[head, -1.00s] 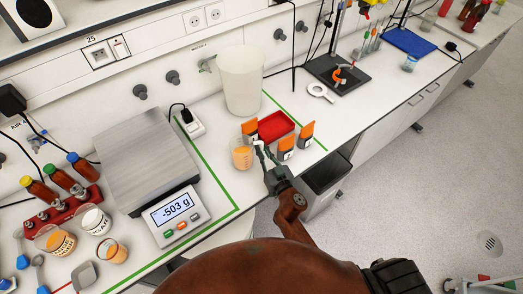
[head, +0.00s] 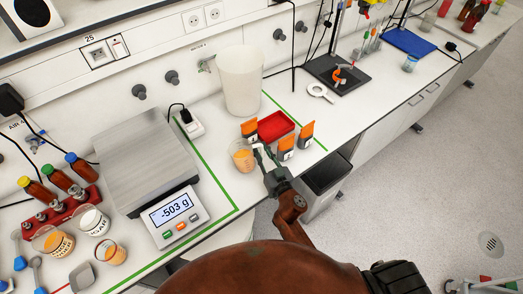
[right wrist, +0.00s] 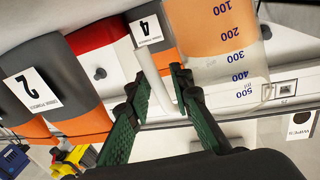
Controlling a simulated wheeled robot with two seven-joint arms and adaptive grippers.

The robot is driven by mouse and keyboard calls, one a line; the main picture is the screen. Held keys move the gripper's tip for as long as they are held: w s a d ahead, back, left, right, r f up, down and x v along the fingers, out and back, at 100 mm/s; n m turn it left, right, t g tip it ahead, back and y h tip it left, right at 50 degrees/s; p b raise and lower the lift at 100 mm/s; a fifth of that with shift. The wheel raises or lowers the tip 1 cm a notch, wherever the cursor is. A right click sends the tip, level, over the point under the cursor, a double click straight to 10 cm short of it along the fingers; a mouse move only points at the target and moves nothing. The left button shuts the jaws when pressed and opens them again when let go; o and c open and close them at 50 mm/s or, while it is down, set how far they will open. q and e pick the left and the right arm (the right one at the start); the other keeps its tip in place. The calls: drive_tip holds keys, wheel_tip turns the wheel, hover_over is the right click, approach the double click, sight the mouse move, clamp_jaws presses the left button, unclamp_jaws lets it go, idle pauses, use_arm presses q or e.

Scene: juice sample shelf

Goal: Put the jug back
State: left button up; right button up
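The jug (head: 242,157), a clear measuring jug part-filled with orange juice, is at the bench's front, left of the numbered orange holders. My right gripper (head: 262,151) is at its right side. In the right wrist view, the jug (right wrist: 215,40) appears upside down with its volume marks, and my gripper's fingers (right wrist: 157,85) lie on both sides of a pale strip that looks like its handle. The scale (head: 150,165) is empty and reads -503 g. My left gripper is out of view.
Orange numbered holders (head: 286,148) stand close right of my gripper, by a red tray (head: 276,126). A tall translucent container (head: 240,82) stands behind. Beakers (head: 95,220) and capped bottles (head: 82,168) are at left. Bench space between scale and jug is clear.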

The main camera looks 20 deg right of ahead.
drive_tip(key=shift+o, duration=0.4)
drive_tip(key=shift+s+f, duration=0.1)
drive_tip(key=shift+f, duration=0.55)
drive_tip(key=shift+r, duration=0.3)
drive_tip(key=s, duration=0.4)
drive_tip(key=s+d+r, duration=0.1)
drive_tip(key=s, duration=0.6)
drive_tip(key=shift+s+d+r, duration=0.15)
drive_tip(key=shift+s+d, duration=0.15)
drive_tip(key=shift+d, duration=0.1)
